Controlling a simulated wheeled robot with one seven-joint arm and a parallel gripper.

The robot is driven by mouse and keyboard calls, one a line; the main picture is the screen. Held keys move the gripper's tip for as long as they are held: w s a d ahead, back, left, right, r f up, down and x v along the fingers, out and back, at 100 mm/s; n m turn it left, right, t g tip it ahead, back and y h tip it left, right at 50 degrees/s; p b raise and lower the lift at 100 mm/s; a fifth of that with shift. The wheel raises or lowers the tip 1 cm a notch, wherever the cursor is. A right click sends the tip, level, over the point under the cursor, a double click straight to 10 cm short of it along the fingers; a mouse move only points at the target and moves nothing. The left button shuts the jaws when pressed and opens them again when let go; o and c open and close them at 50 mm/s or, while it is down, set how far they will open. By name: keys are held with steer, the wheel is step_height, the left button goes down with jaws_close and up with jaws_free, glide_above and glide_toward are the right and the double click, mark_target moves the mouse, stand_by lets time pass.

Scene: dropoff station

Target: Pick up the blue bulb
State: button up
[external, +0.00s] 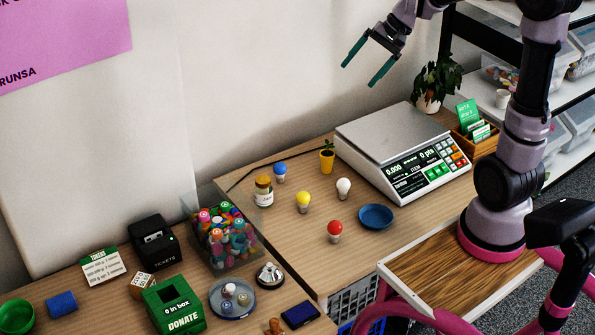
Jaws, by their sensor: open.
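The blue bulb (280,172) stands on the wooden table near the wall, just behind a small jar with a yellow-brown lid (263,190). My gripper (362,64) is open and empty, high in the air above and to the right of the blue bulb, well apart from it. A yellow bulb (303,201), a white bulb (343,188) and a red bulb (335,231) stand nearby on the same table.
A small yellow pot (327,158) stands right of the blue bulb, and a large weighing scale (388,135) lies farther right. A blue dish (376,216) sits near the front edge. A clear bin of colourful figures (224,238) stands to the left.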

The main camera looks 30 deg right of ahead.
steer(key=w+f+m+y, duration=0.4)
steer(key=w+f+m, duration=0.2)
steer(key=w+f, duration=1.15)
steer(key=w+d+f+m+y, duration=0.15)
steer(key=w+f+m, duration=0.35)
steer(key=f, duration=0.6)
steer(key=m+t, duration=0.3)
steer(key=m, duration=0.1)
glide_toward(285, 166)
steer(key=x, duration=0.5)
steer(key=shift+w+d+f, duration=0.2)
steer(key=shift+w+d, duration=0.05)
steer(key=shift+w, duration=0.15)
steer(key=x, duration=0.5)
steer(key=shift+a+f, duration=0.1)
steer(key=shift+f, duration=0.25)
steer(key=c, duration=1.2)
